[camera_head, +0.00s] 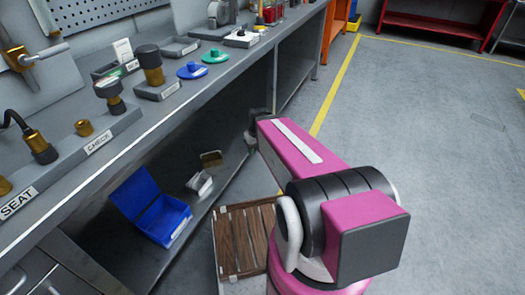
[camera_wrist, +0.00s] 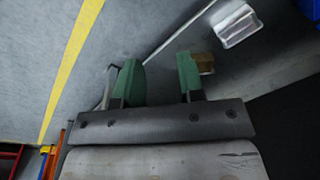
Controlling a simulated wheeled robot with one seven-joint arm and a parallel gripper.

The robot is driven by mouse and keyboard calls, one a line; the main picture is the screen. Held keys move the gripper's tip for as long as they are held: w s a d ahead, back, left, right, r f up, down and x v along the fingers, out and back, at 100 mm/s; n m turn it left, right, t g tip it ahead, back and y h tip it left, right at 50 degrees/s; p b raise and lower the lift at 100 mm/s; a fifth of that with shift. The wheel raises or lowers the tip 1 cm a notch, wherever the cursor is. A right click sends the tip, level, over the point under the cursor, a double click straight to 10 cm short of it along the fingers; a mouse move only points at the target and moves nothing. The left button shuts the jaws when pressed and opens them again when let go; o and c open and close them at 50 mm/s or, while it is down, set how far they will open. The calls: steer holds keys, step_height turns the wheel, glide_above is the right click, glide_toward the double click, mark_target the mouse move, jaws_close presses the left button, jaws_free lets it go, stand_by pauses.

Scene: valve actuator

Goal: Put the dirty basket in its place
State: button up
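No thing in view is marked as the dirty basket, so I cannot tell which one it is. On the low shelf under the bench, a blue bin (camera_head: 160,215) stands with its lid open. Beside it is a small white-grey container (camera_head: 200,183), also in the wrist view (camera_wrist: 237,23). A small brown block-like thing (camera_head: 211,160) lies past it, near the shelf's edge; it also shows in the wrist view (camera_wrist: 204,62). My gripper (camera_wrist: 160,78) has its green fingers apart, nothing visible between them. The right finger partly overlaps the brown thing in view; contact is unclear.
The grey bench top (camera_head: 190,103) carries valve parts, including a blue disc (camera_head: 193,71) and a green disc (camera_head: 215,56). The bench edge overhangs the low shelf. Open grey floor (camera_head: 430,130) with a yellow line lies to the right. A red rack (camera_head: 435,22) stands behind.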

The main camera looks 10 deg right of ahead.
steer(key=s+m, duration=0.1)
steer(key=s+d+r+m, duration=0.1)
steer(key=s+d+r+m+h, duration=0.1)
steer(key=s, duration=0.1)
steer(key=shift+d+r+g, duration=0.1)
steer(key=shift+d+g, duration=0.15)
steer(key=shift+g, duration=0.15)
